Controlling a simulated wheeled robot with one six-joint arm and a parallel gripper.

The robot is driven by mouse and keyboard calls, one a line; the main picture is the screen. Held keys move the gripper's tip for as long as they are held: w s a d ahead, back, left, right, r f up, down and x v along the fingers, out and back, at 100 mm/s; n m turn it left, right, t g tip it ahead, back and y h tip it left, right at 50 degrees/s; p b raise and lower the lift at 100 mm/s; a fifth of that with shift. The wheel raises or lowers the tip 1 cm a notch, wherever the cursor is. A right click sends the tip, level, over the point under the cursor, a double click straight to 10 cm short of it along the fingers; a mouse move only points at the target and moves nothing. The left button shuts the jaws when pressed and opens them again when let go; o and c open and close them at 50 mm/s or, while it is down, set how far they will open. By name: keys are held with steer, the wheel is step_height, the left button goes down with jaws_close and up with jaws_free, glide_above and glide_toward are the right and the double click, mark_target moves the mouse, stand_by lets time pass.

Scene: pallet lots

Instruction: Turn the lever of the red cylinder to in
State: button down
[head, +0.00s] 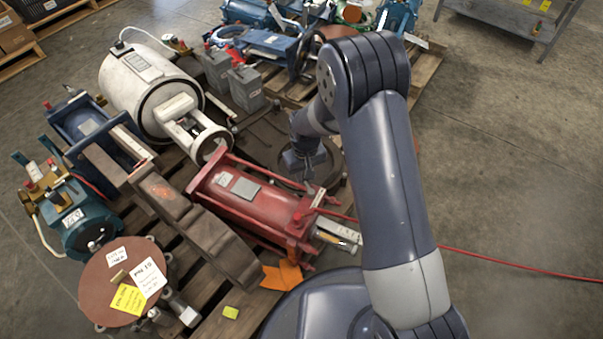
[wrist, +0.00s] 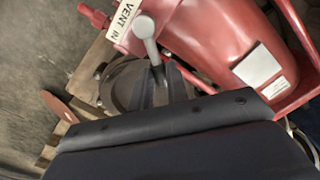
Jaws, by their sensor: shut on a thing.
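The red cylinder (head: 250,205) lies on the pallet in the middle of the head view. In the wrist view its red body (wrist: 225,45) fills the upper right. A white label (wrist: 121,23) reads VENT IN, and beside it is a grey lever (wrist: 144,28) with a rounded end. My gripper (head: 307,172) is at the cylinder's far right side in the head view. In the wrist view my gripper (wrist: 155,82) is shut on the lever, whose lower part runs between the jaws. The lever is hidden in the head view. I cannot tell which word it points to.
Orange tags (head: 282,275) lie at the near end. A red hose (head: 510,265) runs right across clear floor. Blue cylinders (head: 270,42) fill another pallet behind.

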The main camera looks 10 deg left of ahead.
steer(key=shift+d+m, duration=0.1)
steer(key=shift+m, duration=0.2)
steer(key=c, duration=1.4)
jaws_free()
steer(key=shift+o, duration=0.2)
step_height(320, 180, up, 11)
steer(key=p, duration=0.3)
steer(key=shift+d+p, duration=0.15)
steer(key=shift+p, duration=0.2)
steer(key=shift+w+f, duration=0.1)
steer(key=shift+f, duration=0.1)
